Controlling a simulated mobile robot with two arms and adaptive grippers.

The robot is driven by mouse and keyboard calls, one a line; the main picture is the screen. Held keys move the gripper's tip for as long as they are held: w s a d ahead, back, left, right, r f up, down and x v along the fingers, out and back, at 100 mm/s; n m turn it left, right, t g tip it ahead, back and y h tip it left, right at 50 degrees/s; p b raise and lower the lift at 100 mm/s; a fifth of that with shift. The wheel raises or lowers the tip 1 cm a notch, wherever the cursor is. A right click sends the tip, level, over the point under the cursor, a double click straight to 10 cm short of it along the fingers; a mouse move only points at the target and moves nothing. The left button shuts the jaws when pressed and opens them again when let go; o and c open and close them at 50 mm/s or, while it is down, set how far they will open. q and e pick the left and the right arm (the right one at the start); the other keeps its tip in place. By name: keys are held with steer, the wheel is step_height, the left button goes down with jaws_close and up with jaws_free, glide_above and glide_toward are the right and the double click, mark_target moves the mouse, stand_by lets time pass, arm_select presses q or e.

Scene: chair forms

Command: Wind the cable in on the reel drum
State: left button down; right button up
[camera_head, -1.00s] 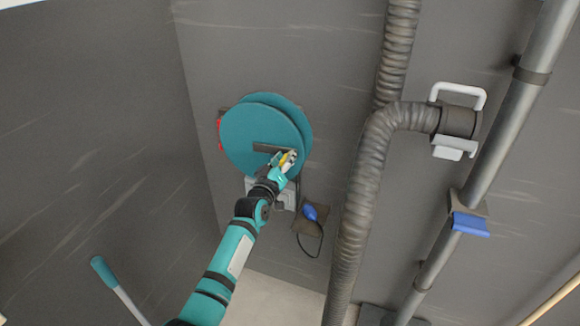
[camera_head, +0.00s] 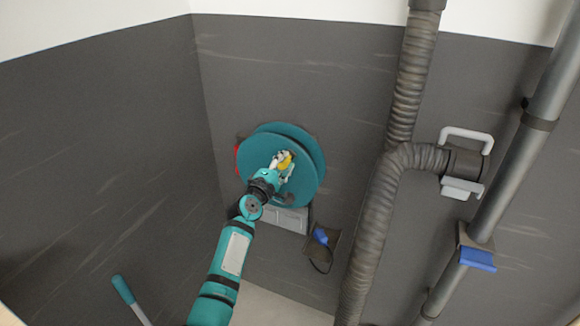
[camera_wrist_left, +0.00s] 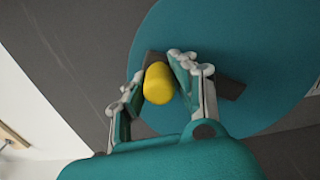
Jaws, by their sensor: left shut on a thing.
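The teal reel drum (camera_head: 305,185) is mounted on the dark wall, left of the middle in the head view. Its disc also fills much of the left wrist view (camera_wrist_left: 250,60). A dark crank arm (camera_wrist_left: 231,88) lies across the disc face and carries a yellow knob (camera_wrist_left: 158,83). My left gripper (camera_head: 282,163) is shut on the yellow knob, with a finger on either side of it. The cable (camera_head: 322,264) hangs below the drum as a dark loop, near a blue plug (camera_head: 320,236). The winding on the drum is hidden. My right gripper is not in view.
A ribbed grey hose (camera_head: 377,225) runs down the wall right of the drum. A slanted metal pipe (camera_head: 505,170) with a blue-handled fitting (camera_head: 477,259) stands further right. A grey-handled coupling (camera_head: 463,163) ends the hose branch. A teal-tipped lever (camera_head: 124,290) is at lower left.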

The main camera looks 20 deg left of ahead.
arm_select(q)
steer(key=a+n, duration=0.1)
steer(key=a+r+n, duration=0.1)
steer(key=shift+a+n+p, duration=0.15)
steer(key=shift+n+p, duration=0.15)
steer(key=shift+n, duration=0.1)
steer(key=shift+a+r+n, duration=0.2)
steer(key=shift+a+n, duration=1.05)
steer(key=shift+n, duration=0.15)
steer(key=c, duration=1.1)
jaws_free()
steer(key=shift+o, duration=0.2)
steer(key=s, duration=1.2)
steer(key=shift+a, duration=0.2)
